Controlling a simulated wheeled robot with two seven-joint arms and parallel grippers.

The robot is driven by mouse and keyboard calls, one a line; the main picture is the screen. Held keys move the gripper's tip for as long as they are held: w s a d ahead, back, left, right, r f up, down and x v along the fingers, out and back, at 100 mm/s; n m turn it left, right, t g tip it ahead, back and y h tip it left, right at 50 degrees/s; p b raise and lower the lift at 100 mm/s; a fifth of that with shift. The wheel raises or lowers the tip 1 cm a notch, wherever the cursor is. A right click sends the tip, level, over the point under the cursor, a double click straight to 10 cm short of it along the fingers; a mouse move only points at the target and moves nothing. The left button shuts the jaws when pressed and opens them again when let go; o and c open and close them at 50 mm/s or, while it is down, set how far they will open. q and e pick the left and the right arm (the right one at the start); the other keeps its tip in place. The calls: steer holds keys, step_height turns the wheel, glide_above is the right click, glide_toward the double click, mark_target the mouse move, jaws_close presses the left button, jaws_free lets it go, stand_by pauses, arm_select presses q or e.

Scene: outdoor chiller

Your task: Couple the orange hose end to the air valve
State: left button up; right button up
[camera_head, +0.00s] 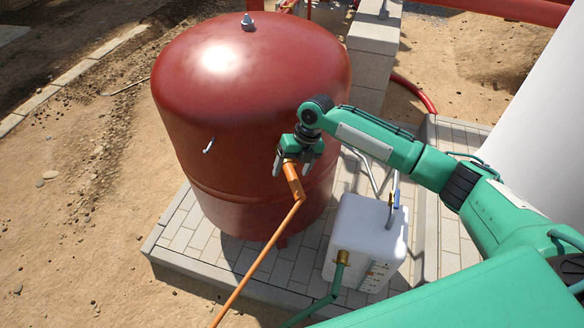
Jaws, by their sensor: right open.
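The orange hose end (293,182) is a thick orange piece with a brass-coloured top, in front of the right side of the red tank (235,95). Its thin orange hose runs down and left to the bottom edge. My right gripper (292,164) is open at the upper part of the hose end, with its fingers on either side of it. Whether the fingers touch it I cannot tell. A small silver stub (208,146) sticks out of the tank's front left, and a metal fitting (248,22) is on its top. I cannot tell which is the air valve.
A white canister (362,240) with a brass fitting and green hose stands right of the tank on the paved slab (180,245). My right arm reaches over from the right. A concrete block (373,45) and red pipes are behind. Bare sandy ground lies left.

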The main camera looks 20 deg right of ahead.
steer(key=p+v, duration=0.3)
steer(key=v, duration=0.3)
steer(key=shift+r, duration=0.2)
